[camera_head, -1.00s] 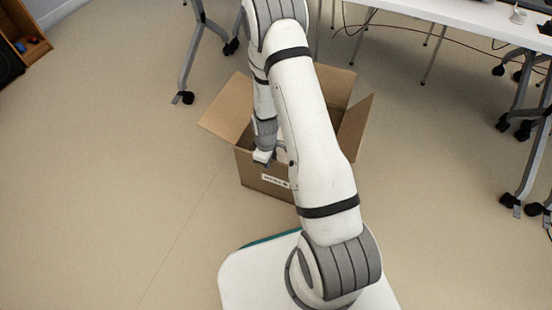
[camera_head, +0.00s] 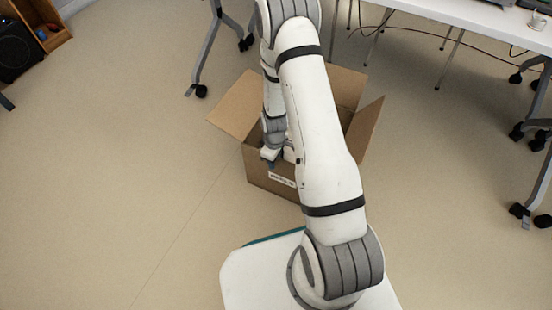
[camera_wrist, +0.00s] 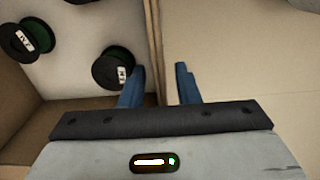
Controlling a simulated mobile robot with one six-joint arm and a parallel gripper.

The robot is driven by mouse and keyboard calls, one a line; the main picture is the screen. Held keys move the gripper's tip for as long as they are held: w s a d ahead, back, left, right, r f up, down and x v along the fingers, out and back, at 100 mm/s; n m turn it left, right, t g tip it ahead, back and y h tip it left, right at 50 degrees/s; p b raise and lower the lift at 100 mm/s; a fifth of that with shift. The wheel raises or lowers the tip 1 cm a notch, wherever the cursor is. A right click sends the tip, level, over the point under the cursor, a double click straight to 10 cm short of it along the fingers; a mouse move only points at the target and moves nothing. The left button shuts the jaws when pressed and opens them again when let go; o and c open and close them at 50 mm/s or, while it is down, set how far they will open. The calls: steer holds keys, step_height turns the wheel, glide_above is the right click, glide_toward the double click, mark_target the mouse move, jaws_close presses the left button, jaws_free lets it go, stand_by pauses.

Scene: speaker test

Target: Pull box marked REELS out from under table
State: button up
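A brown cardboard box (camera_head: 262,178) with its flaps folded out stands on the floor in front of the white table (camera_head: 470,14), partly hidden behind my arm. A white label is on its near wall, with lettering too small to read. My gripper (camera_head: 270,163) points down at the top of that near wall. In the wrist view, its two blue fingers (camera_wrist: 160,85) stand one on each side of the wall's edge (camera_wrist: 154,45). A gap shows beside the edge, so the fingers look open around it. Dark reels (camera_wrist: 113,68) with white tags lie inside the box.
Wheeled table legs stand behind left (camera_head: 200,88) and at right (camera_head: 520,212) of the box. Cables (camera_head: 400,28) hang by the table. A wooden shelf unit (camera_head: 52,42) is at far left. The floor left of the box is clear.

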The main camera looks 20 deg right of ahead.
steer(key=shift+r, duration=0.1)
step_height(320, 180, up, 8)
steer(key=p, duration=0.3)
steer(key=shift+f, duration=0.2)
step_height(320, 180, up, 22)
steer(key=m+p, duration=0.2)
steer(key=p, duration=0.8)
steer(key=s+r+m+t+p, duration=0.1)
steer(key=s+r+p, duration=0.5)
steer(key=r, duration=0.9)
steer(key=s+r+m+p, duration=0.4)
steer(key=r+p, duration=0.5)
steer(key=r, duration=0.6)
steer(key=s+a+r+m+t+p, duration=0.1)
steer(key=s+r+p, duration=0.6)
steer(key=r, duration=0.8)
steer(key=shift+s+r+m+t+p, duration=0.15)
steer(key=shift+s+m+t+p, duration=0.15)
steer(key=shift+s+m, duration=0.45)
